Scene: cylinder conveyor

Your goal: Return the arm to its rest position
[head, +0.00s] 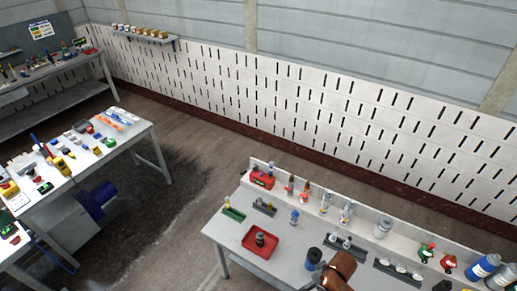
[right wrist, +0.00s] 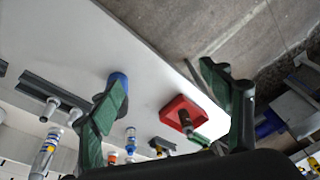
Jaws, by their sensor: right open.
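My right gripper (right wrist: 163,76) is open in the right wrist view, with its two green-faced fingers wide apart and nothing between them. It is over the grey table (head: 225,228), whose pale top (right wrist: 150,65) also fills the middle of the wrist view. A red tray (head: 248,249) holds a dark cylinder (head: 260,239). The tray (right wrist: 169,112) also shows in the wrist view, between the fingers but farther off. A blue and dark cylinder (head: 314,256) stands right of the tray. My left gripper is not in view.
A red cone-like item (head: 448,263) and blue canisters (head: 484,266) stand at right. Another cluttered table (head: 130,133) is at left, with floor between.

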